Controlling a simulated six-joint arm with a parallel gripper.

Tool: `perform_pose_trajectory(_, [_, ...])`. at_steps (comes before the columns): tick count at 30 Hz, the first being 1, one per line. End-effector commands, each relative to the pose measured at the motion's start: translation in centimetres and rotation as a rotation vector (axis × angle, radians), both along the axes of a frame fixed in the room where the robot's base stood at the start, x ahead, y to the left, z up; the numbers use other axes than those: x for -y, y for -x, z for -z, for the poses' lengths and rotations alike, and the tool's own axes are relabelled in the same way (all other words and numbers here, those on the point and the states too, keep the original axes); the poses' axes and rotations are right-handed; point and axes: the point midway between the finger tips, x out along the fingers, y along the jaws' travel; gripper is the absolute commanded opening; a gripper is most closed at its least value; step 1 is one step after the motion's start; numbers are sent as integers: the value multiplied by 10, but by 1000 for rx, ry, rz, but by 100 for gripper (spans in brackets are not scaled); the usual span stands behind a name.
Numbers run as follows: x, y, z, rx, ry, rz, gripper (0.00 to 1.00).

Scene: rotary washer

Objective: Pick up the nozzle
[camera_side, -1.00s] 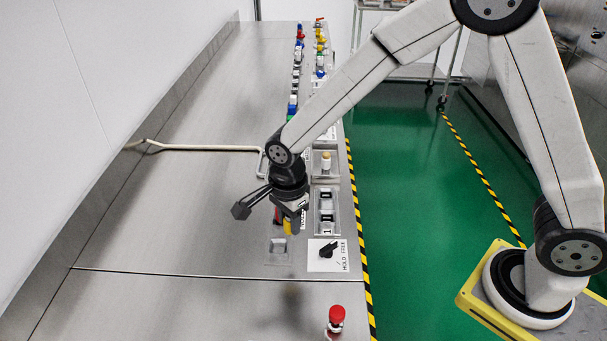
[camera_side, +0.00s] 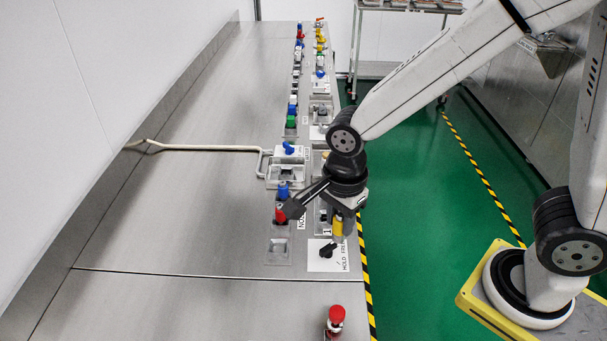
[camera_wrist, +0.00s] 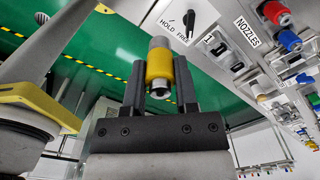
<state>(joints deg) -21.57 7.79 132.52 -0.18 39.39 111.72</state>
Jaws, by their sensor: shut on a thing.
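A yellow nozzle (camera_wrist: 159,68) with grey metal ends is held between the two dark fingers of my gripper (camera_wrist: 160,85) in the wrist view. In the side view my gripper (camera_side: 341,212) hangs above the right edge of the bench, and the yellow nozzle (camera_side: 337,227) shows below it. The nozzle is clear of its rack. A red nozzle (camera_side: 280,213) and a blue nozzle (camera_side: 283,190) stand in the nozzle row to the left; they also show in the wrist view as red (camera_wrist: 274,12) and blue (camera_wrist: 290,40). An empty grey slot (camera_side: 279,247) is in front of them.
A black HOLD/FREE knob (camera_side: 328,250) is on a white plate just below the gripper. A red button (camera_side: 336,316) stands at the front. A blue-handled valve (camera_side: 289,149) with a bent pipe is behind. The left bench top (camera_side: 180,200) is clear.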

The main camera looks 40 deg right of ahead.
Motion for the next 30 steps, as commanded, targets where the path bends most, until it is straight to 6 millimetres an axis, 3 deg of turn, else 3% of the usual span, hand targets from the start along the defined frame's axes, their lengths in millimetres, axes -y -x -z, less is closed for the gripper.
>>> perform_pose_trajectory(22, [1,2,-1,0,0,0,0])
perform_pose_trajectory(30, [10,-20,0,-1,0,3,0])
